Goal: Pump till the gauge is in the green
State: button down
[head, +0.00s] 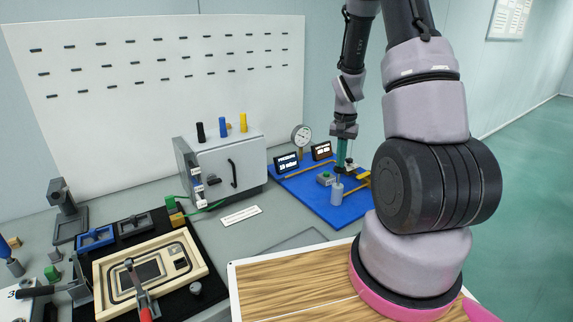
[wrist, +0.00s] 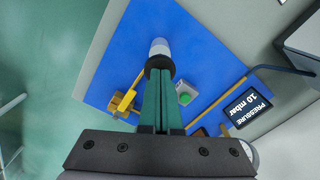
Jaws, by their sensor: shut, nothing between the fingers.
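The round gauge (head: 301,135) stands on a post at the back of the blue board (head: 352,207); its needle is too small to read. A pressure display (head: 287,162) leans beside it and reads "PRESSURE 10 mbar" in the wrist view (wrist: 247,106). A grey upright cylinder (head: 337,194), apparently the pump, stands on the board; its pale body also shows in the wrist view (wrist: 159,48). My gripper (head: 340,166) is shut and empty, pointing down over the cylinder's top. In the wrist view its green fingertips (wrist: 159,74) overlap the cylinder's dark top; contact cannot be told.
A green button box (head: 326,179) and a yellow fitting (wrist: 123,102) flank the cylinder. A yellow pipe (wrist: 218,100) crosses the board. A second display (head: 322,151) stands behind. A grey cabinet (head: 232,165) stands to the left, with a wooden fixture (head: 205,258) nearer me.

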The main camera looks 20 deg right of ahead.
aim_at(340, 170)
jog(key=shift+f, duration=2.1)
jog(key=shift+r, duration=2.8)
jog(key=shift+f, duration=0.1)
jog(key=shift+f, duration=2.7)
jog(key=shift+r, duration=2.8)
jog(key=shift+f, duration=0.1)
jog(key=shift+r, duration=2.6)
